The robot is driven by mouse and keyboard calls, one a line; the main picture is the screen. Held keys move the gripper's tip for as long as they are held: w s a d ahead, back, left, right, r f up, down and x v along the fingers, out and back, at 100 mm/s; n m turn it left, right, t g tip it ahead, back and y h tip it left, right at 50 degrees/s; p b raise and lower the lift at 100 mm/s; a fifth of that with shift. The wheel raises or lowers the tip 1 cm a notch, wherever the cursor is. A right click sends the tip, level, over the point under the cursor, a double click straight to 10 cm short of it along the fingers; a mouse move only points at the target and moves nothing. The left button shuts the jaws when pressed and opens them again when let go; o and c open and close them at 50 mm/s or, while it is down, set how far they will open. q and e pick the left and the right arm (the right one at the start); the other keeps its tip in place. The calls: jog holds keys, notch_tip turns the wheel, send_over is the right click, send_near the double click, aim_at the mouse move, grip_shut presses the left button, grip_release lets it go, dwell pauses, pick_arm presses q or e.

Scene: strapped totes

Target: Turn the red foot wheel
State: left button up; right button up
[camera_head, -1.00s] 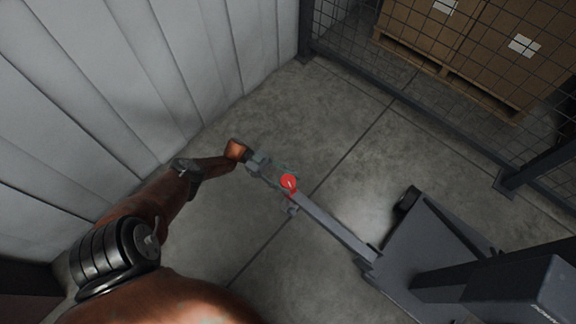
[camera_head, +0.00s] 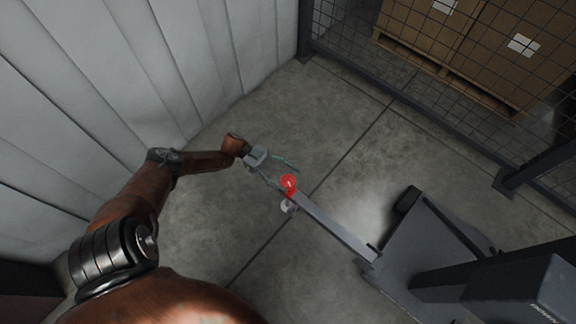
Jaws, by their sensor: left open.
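A small pale caster (camera_head: 287,206) shows just below the red wheel. My left gripper (camera_head: 283,174) is open, its two fingers spread, one toward the upper right and one reaching down beside the red wheel. Whether that finger touches the wheel I cannot tell. My right gripper is not in view.
A white panelled wall (camera_head: 130,80) stands on the left, close to my left arm. A wire mesh fence (camera_head: 400,85) closes off the upper right, with brown boxes (camera_head: 480,40) on a pallet behind it. Concrete floor (camera_head: 330,110) is clear between them.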

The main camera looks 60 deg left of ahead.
pick_arm(q)
jog(key=shift+r, duration=3.1)
